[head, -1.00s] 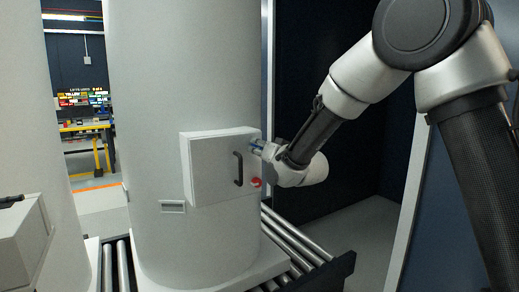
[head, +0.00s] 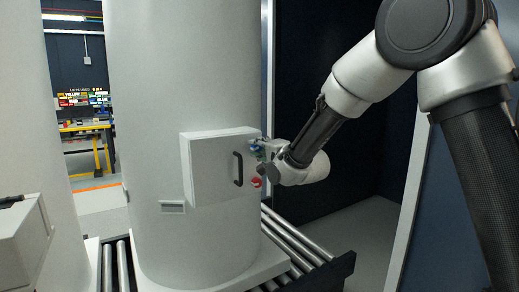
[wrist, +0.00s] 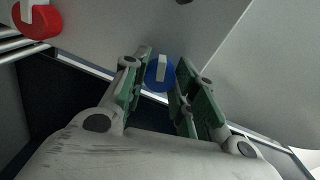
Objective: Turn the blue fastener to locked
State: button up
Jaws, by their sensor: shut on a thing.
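The blue fastener (wrist: 159,75) is a round blue knob with a pale bar across its face. It sits on the right side of the white box on the tank (head: 222,170). In the wrist view its bar points roughly up the picture, slightly tilted. My gripper (wrist: 163,82) is shut on the blue fastener, with a green-padded finger on each side of it. In the head view my gripper (head: 258,148) is at the upper right edge of the box and the fastener is mostly hidden.
A red fastener (head: 255,182) sits below on the same box and shows at upper left in the wrist view (wrist: 36,18). A dark handle (head: 238,168) stands out from the box door. Rollers (head: 295,240) run beside the tank's base.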

jog(key=shift+m, duration=1.7)
jog(key=o, duration=1.1)
jog(key=shift+c, duration=0.2)
jog(key=v, duration=1.2)
jog(key=shift+w+d+f, duration=0.1)
jog(key=shift+d, duration=0.05)
